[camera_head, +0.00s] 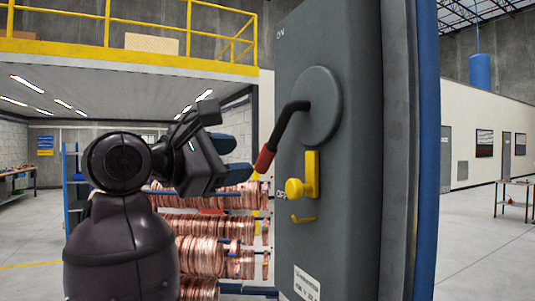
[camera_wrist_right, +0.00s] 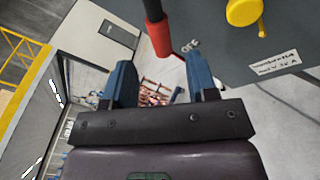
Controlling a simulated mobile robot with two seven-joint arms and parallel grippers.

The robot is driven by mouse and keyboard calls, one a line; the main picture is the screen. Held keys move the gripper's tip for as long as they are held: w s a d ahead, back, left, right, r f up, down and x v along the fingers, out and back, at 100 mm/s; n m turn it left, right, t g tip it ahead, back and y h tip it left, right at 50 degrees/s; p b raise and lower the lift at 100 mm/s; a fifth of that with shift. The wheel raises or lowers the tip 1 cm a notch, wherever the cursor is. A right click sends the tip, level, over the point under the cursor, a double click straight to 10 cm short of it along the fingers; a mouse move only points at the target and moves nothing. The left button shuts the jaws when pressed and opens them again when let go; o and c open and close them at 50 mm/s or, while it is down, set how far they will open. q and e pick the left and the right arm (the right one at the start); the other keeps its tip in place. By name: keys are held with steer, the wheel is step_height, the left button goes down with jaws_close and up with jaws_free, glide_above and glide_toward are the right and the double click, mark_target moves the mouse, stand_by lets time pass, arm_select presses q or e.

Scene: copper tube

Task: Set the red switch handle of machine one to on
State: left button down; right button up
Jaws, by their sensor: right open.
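The switch handle is a black bent lever with a red grip (camera_head: 264,160) on a round hub (camera_head: 322,105) of a tall grey machine cabinet (camera_head: 350,220). It points down and left, toward the "OFF" mark; "ON" is printed near the top. My right gripper (camera_head: 238,160) is just left of the red grip, apart from it, open and empty. In the right wrist view the red grip (camera_wrist_right: 160,38) shows beyond and between the blue fingertips of my right gripper (camera_wrist_right: 160,75). My left gripper is not in view.
A yellow knob (camera_head: 296,188) sticks out of the cabinet just below the handle. Racks of copper coils (camera_head: 205,240) stand behind my right arm. A yellow-railed mezzanine (camera_head: 130,55) is at the back. Open floor (camera_head: 475,250) lies right of the cabinet.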

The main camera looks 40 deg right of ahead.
mark_target(261, 157)
steer(key=d+p, duration=0.1)
steer(key=d, duration=0.4)
steer(key=shift+s+d+r, duration=0.1)
steer(key=shift+s+d, duration=0.05)
steer(key=shift+d, duration=1.1)
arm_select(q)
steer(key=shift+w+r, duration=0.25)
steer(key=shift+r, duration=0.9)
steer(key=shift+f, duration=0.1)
arm_select(e)
steer(key=shift+c, duration=0.5)
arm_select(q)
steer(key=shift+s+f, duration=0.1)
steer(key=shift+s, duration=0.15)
arm_select(e)
jaws_close()
